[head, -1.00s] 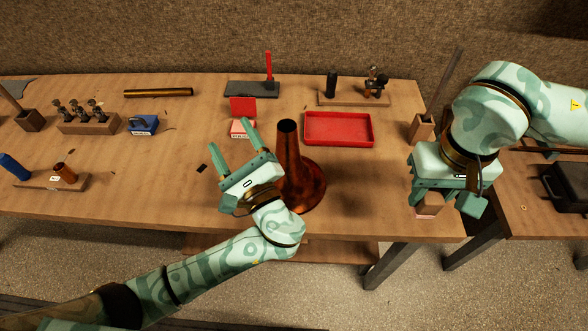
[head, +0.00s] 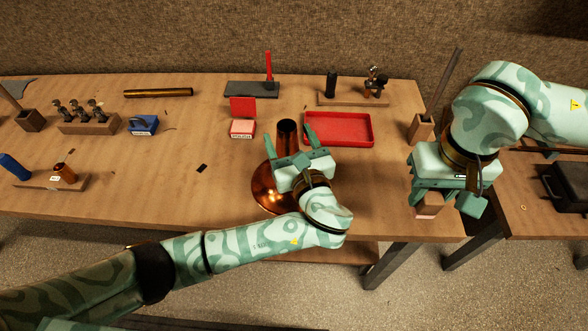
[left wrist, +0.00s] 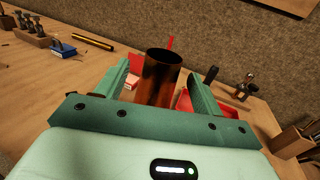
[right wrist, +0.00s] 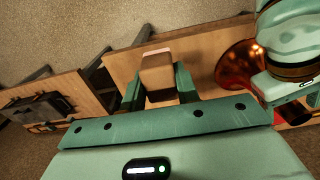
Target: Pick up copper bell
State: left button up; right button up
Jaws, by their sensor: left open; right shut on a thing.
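The copper bell (head: 268,192) stands upright on the bench, flare down and narrow tube up. My left gripper (head: 301,156) is open at the bell's tube and hides part of it. In the left wrist view the tube (left wrist: 160,80) stands between the two spread fingers, with room visible on both sides. Whether a finger touches it I cannot tell. My right gripper (head: 446,203) is shut on a small wooden block (right wrist: 158,76) with a pale end, over the bench's front right corner. The bell's flare also shows in the right wrist view (right wrist: 236,68).
A red tray (head: 340,141) lies just right of the bell. A red-and-white box (head: 242,128) and a dark plate (head: 250,89) with a red-handled tool are behind. A blue tool (head: 143,125) and a brass tube (head: 158,93) lie left.

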aim_at(284, 127)
pick_arm(q)
jog(key=x, duration=0.3)
jog(key=shift+w+a, duration=0.15)
jog(key=shift+w, duration=0.1)
grip_shut()
notch_tip(284, 127, up, 10)
jog(key=shift+r, duration=0.1)
dwell(0.4)
jog(key=shift+f, duration=5)
jog(key=shift+c, duration=0.9)
grip_release()
